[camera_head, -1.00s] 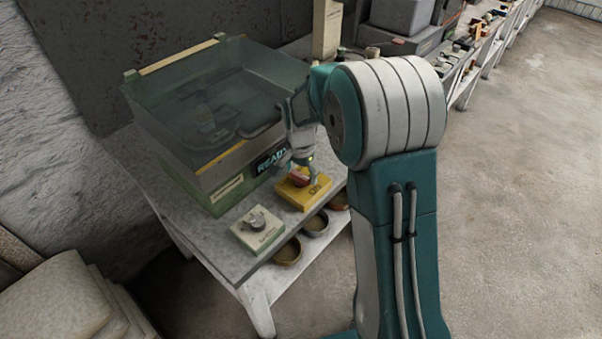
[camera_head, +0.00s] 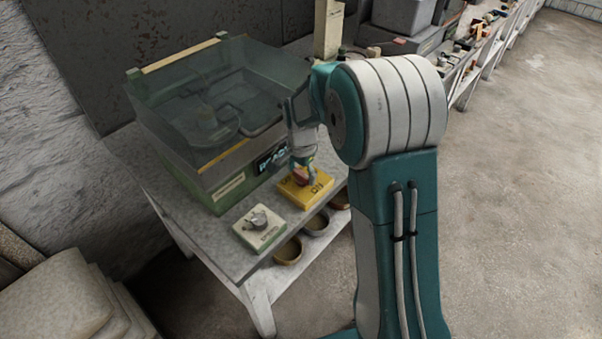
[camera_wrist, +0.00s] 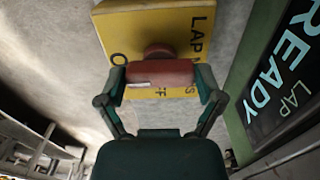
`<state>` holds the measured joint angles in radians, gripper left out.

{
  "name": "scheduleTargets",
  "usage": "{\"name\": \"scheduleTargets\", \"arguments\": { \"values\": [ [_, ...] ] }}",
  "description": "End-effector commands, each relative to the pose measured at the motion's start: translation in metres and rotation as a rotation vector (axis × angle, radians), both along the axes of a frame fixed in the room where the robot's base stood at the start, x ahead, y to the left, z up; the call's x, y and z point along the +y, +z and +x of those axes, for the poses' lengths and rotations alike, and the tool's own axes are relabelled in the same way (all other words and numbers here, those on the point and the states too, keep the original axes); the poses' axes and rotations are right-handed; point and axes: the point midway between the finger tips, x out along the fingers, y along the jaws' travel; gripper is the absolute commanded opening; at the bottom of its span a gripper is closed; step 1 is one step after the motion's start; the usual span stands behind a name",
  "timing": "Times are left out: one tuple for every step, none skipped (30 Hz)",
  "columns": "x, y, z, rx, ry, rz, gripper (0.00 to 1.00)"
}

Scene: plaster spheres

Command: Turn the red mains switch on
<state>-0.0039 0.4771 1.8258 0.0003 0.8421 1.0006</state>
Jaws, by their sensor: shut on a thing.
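The red mains switch (camera_wrist: 160,72) is a red bar handle on a round red stem. It stands out from a yellow box (camera_wrist: 150,22) with black lettering, part of which reads "LAP" and "FF". In the head view the yellow box (camera_head: 293,197) lies on the grey bench, and a little of the red switch (camera_head: 300,175) shows under my gripper (camera_head: 306,170). In the wrist view my gripper (camera_wrist: 160,82) has one finger at each end of the red bar and is shut on it. The lettering is partly hidden by the handle.
A green machine (camera_head: 225,190) with a clear cover stands just behind the box; its display (camera_wrist: 290,80) reads "LAP READY". Bowls (camera_head: 289,252) lie on the shelf below.

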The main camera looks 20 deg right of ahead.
Motion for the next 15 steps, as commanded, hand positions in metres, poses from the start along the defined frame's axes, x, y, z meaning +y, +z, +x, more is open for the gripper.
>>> {"name": "scheduleTargets", "arguments": {
  "values": [
    [-0.0008,0.0019,0.0035,-0.013,-0.002,0.000,0.38],
    [-0.0009,0.0019,0.0036,-0.013,-0.002,0.000,0.99],
    [-0.0009,0.0019,0.0034,-0.012,-0.002,0.000,1.00],
    [-0.0008,0.0019,0.0032,-0.012,-0.002,0.000,1.00],
    [-0.0006,0.0018,0.0030,-0.011,-0.001,0.000,1.00],
    [-0.0005,0.0017,0.0028,-0.010,-0.001,-0.001,1.00],
    [-0.0003,0.0016,0.0026,-0.009,-0.001,0.000,1.00],
    [-0.0001,0.0014,0.0024,-0.009,-0.001,0.000,1.00],
    [0.0000,0.0013,0.0023,-0.009,-0.001,0.000,1.00],
    [0.0001,0.0013,0.0021,-0.008,-0.001,-0.001,1.00],
    [0.0002,0.0013,0.0018,-0.007,0.000,0.000,1.00],
    [0.0002,0.0014,0.0016,-0.007,0.000,0.000,1.00],
    [0.0002,0.0016,0.0016,-0.007,0.000,0.000,1.00],
    [0.0003,0.0022,0.0015,-0.007,0.000,0.000,1.00],
    [0.0002,0.0041,0.0017,-0.007,0.000,0.000,1.00]
  ]
}}
